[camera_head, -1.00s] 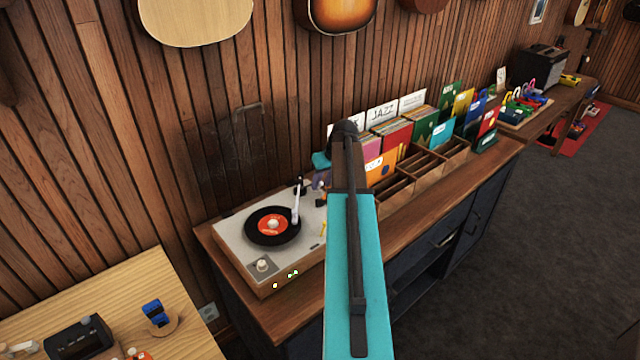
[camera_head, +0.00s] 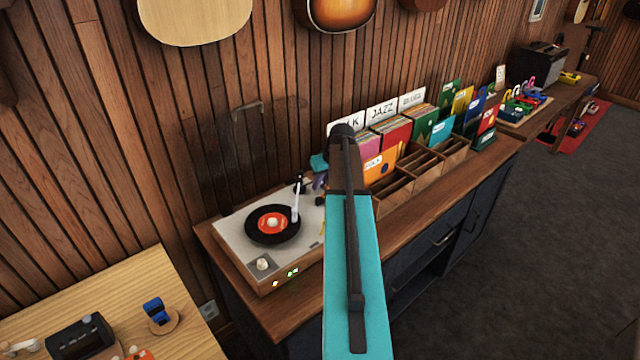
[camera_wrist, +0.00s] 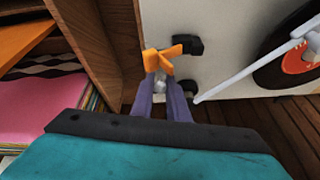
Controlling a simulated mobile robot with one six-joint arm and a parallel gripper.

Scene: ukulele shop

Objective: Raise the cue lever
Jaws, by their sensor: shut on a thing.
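The turntable (camera_head: 232,228) stands on the wooden counter with a black record (camera_head: 272,224) on it. Its pale tonearm (camera_head: 296,203) reaches over the record's right side; in the wrist view the tonearm (camera_wrist: 250,68) slants across the right. My gripper (camera_wrist: 162,60), with purple fingers and orange tips, is at the deck's edge beside the tonearm base. Its tips are close together on the cue lever, whose dark end (camera_wrist: 190,46) seems to show just right of them. The rest of the lever is hidden. In the head view my arm covers most of the gripper.
A wooden record rack (camera_head: 395,190) with sleeves and dividers stands close to the turntable's right; its wooden side (camera_wrist: 105,45) is near my fingers in the wrist view. The slatted wall is behind. A lighter wooden table (camera_head: 180,335) is at lower left.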

